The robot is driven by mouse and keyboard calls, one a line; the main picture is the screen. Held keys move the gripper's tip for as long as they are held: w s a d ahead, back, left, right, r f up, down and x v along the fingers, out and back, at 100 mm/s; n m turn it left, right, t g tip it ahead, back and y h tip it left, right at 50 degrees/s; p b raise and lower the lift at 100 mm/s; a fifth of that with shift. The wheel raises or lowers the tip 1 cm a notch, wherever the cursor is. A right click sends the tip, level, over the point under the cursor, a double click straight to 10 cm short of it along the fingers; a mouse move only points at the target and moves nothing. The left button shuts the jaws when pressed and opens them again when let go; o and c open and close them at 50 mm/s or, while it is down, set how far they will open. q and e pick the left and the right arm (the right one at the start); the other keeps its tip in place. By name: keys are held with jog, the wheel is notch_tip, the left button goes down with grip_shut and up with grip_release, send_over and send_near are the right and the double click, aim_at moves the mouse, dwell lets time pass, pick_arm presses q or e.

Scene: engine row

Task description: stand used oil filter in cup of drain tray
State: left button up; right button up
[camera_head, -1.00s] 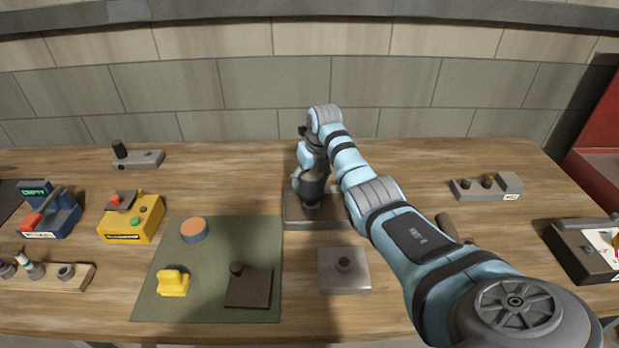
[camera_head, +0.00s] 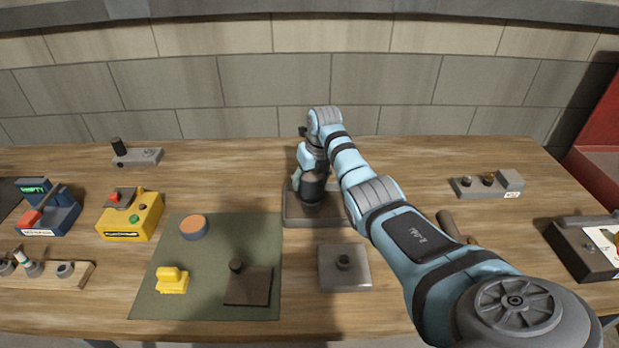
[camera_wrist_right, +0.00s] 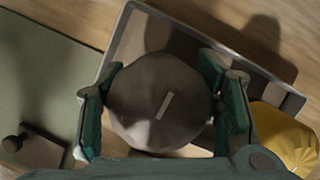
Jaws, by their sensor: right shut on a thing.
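The used oil filter (camera_wrist_right: 160,103) is a dark grey-brown, round, faceted canister with a pale strip on top in the right wrist view. My right gripper (camera_head: 311,196) is shut on it, with green fingers on both sides of the filter in the wrist view. The filter is over the drain tray (camera_head: 297,218), a shallow grey-brown tray whose rim shows in the wrist view (camera_wrist_right: 122,40). The filter and fingers hide much of the tray and its cup, so I cannot tell whether the filter's base touches. My left gripper is not in view.
A ribbed yellow round thing (camera_wrist_right: 284,136) is close to the right finger. A green mat (camera_head: 220,255) with small parts lies left of the tray, and a grey block (camera_head: 343,280) in front. A yellow box (camera_head: 130,218) stands farther left. Bare wood lies behind the tray.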

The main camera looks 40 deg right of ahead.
jog(key=shift+f+b, duration=0.5)
jog(key=shift+f, duration=0.15)
jog(key=o, duration=1.3)
jog(key=v, duration=1.2)
jog(key=shift+s, duration=0.1)
